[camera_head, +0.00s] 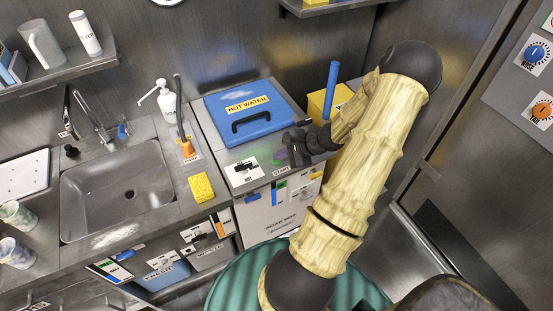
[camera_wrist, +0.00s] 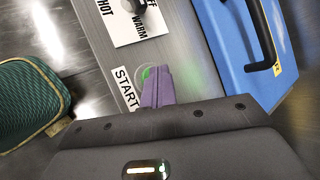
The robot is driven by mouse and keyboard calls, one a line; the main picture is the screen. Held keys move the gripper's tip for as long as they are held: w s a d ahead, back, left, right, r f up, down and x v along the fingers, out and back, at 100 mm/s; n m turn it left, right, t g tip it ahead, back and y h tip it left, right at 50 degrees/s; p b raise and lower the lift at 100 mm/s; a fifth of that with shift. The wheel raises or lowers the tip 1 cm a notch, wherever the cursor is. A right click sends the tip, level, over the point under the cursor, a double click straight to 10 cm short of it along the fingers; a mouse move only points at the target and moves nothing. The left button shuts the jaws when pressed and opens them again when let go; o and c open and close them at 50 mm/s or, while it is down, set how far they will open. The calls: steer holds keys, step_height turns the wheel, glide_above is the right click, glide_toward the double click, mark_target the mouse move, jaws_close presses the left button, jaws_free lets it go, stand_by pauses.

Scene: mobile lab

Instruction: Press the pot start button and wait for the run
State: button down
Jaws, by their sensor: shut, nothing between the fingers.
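The pot is a grey box with a blue "HOT WATER" lid (camera_head: 248,112) on the counter right of the sink. Its green start button (camera_wrist: 146,73) sits on the front panel beside a "START" label (camera_wrist: 125,88). My gripper (camera_wrist: 157,88) is shut and empty, its purple fingertips over the button and hiding part of it. I cannot tell whether they touch it. In the head view my gripper (camera_head: 281,156) is at the pot's front right edge. A knob (camera_head: 245,166) on a white "HOT/WARM" plate is left of the button.
A yellow sponge (camera_head: 201,188) lies by the sink (camera_head: 118,195). A yellow box (camera_head: 326,103) and a blue upright cylinder (camera_head: 331,88) stand right of the pot. A green ribbed object (camera_head: 235,278) is below, near my arm.

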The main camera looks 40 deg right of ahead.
mark_target(278, 162)
steer(key=shift+r+p, duration=0.45)
steer(key=shift+r, duration=0.4)
steer(key=shift+r+p, duration=1.7)
steer(key=shift+r, duration=0.8)
steer(key=shift+a, duration=0.1)
steer(key=shift+w+a+r+n, duration=0.1)
steer(key=shift+a+n, duration=0.2)
steer(key=shift+a, duration=0.05)
steer(key=s+a+r+n+g+h, duration=0.1)
steer(key=s+a+r+n+g, duration=0.1)
steer(key=a+r+n, duration=0.2)
steer(key=s+a+r+n+g+h+p, duration=0.1)
steer(key=a+r+n, duration=0.4)
steer(key=a+n, duration=0.5)
steer(key=s+a+r+n+g+h, duration=0.2)
steer(key=a+r+n, duration=0.3)
steer(key=a, duration=0.6)
steer(key=shift+s+a+r+n+g, duration=0.2)
steer(key=shift+s+r+n+g, duration=0.1)
steer(key=shift+s+n, duration=0.5)
